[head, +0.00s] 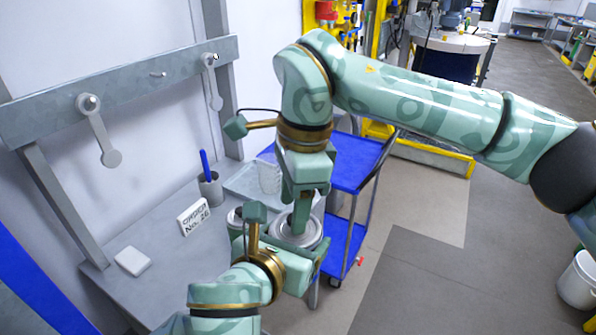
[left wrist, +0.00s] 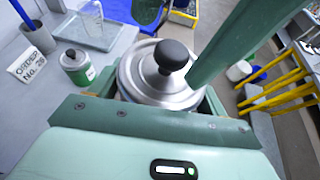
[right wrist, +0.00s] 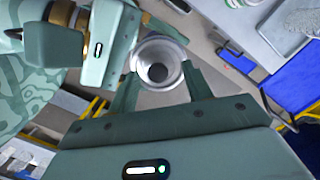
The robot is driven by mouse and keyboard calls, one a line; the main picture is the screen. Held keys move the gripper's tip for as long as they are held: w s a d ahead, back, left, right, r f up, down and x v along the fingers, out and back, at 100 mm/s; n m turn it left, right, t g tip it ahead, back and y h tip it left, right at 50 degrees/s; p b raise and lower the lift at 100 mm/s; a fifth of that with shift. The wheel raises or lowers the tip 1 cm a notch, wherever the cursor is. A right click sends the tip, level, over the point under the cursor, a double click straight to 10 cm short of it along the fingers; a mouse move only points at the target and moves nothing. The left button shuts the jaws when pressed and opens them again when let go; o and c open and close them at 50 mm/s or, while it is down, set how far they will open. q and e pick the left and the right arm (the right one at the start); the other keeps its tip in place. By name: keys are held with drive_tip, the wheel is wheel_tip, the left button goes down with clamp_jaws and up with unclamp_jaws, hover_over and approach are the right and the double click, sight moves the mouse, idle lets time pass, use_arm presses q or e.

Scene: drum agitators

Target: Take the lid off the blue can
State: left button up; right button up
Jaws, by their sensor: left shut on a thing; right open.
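A can with a round steel lid (head: 315,242) is at my left gripper (head: 290,250). The left wrist view shows the lid (left wrist: 140,85) seated on top, with a black knob (left wrist: 172,55). My left gripper is shut on the can's sides; its body is mostly hidden and I see no blue on it. My right gripper (head: 302,222) points down above the lid, open, fingers on both sides of the knob. In the right wrist view the knob (right wrist: 157,72) sits between the fingertips, apart from them as far as I can tell.
A small green-labelled can (left wrist: 77,67) stands on the grey bench (head: 165,290) left of the held can. Near it are an order card (head: 194,216), a pen cup (head: 210,188), a clear beaker (head: 269,176) on a tray and a white block (head: 132,260). A blue cart (head: 355,160) stands behind.

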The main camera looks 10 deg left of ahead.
drive_tip(key=shift+a+f, duration=0.1)
drive_tip(key=shift+f, duration=0.65)
clamp_jaws()
drive_tip(key=shift+r, duration=0.15)
drive_tip(key=shift+s+r, duration=0.1)
drive_tip(key=shift+r, duration=0.9)
drive_tip(key=shift+r, duration=0.1)
drive_tip(key=shift+r, duration=1.9)
